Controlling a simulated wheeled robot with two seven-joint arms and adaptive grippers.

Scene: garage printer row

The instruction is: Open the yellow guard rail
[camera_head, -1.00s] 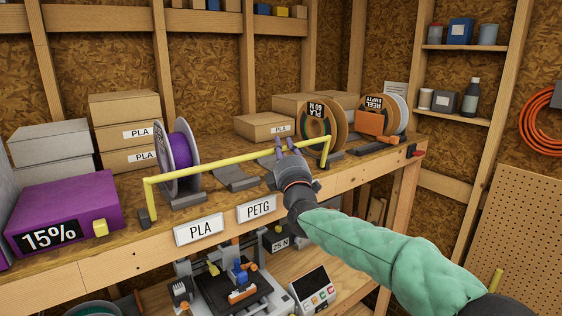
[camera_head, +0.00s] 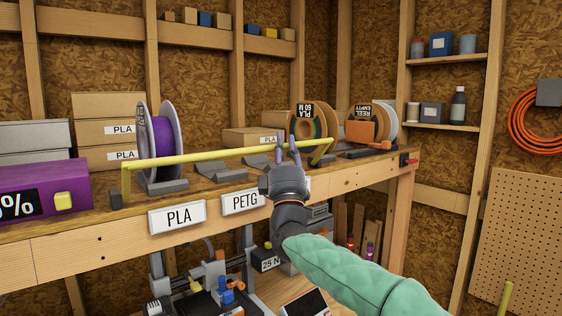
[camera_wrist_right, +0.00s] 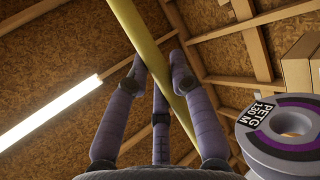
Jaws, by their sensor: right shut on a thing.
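The yellow guard rail (camera_head: 205,157) is a long bar on short end posts along the front of the workbench. It stands in front of the spool with purple filament (camera_head: 160,146). My right gripper (camera_head: 288,150) is at the rail's right part, its purple fingers shut on the bar. In the right wrist view the rail (camera_wrist_right: 150,50) runs diagonally between the fingers (camera_wrist_right: 160,85). The gripper hides a short piece of the rail in the head view. My left gripper is not in view.
Grey spool cradles (camera_head: 222,172) sit behind the rail. A purple box (camera_head: 45,190) is at the left. A 3D printer (camera_head: 205,290) is under the bench (camera_head: 70,245).

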